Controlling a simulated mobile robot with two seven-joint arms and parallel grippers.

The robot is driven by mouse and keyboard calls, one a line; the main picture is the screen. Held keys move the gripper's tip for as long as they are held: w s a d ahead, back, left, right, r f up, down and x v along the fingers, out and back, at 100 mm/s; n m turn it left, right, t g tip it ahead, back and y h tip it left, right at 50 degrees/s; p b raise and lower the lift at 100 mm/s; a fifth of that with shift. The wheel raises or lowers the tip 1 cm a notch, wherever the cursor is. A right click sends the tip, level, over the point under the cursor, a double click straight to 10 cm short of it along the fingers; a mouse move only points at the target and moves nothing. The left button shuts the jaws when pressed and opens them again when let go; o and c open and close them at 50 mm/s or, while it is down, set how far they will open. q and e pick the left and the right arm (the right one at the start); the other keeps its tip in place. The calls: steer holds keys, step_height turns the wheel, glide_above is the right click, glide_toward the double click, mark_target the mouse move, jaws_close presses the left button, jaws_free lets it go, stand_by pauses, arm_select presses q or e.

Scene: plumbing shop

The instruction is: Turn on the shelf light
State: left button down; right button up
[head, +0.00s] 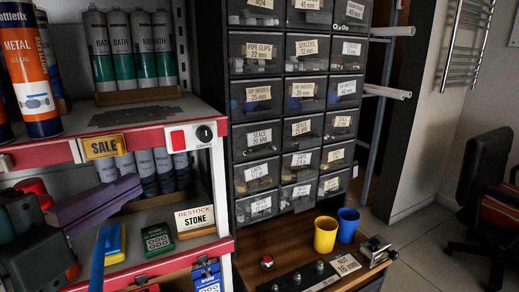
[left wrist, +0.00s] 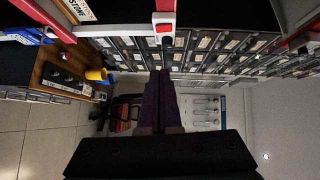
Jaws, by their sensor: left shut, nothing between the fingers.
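A white switch plate with a red rocker (head: 178,139) is on the red-and-white front edge of the upper shelf (head: 140,130). Right beside it is a round black knob (head: 205,133) above a small label that seems to read "LIGHTS". In the left wrist view the red rocker (left wrist: 164,28) is straight ahead of the fingers, with the dark knob (left wrist: 167,42) close by. My left gripper (head: 138,185) has purple fingers, shut and empty, below and left of the switch, apart from it. The fingers also show in the left wrist view (left wrist: 160,73). My right gripper is out of view.
Cartridges (head: 130,50) stand on the upper shelf. A "SALE" tag (head: 103,146) hangs left of the switch. The lower shelf holds a "STONE" card (head: 195,218) and a green box (head: 157,239). A drawer cabinet (head: 290,100) and yellow cup (head: 325,235) stand right.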

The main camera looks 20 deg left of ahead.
arm_select(q)
steer(key=p, duration=0.2)
glide_toward(186, 147)
steer(key=w+d, duration=0.3)
steer(key=shift+w+a+f, duration=0.1)
steer(key=shift+w+a, duration=0.6)
steer(key=shift+a, duration=0.15)
steer(key=shift+w+a+f, duration=0.1)
steer(key=shift+w+a, duration=0.55)
steer(key=shift+a, duration=0.2)
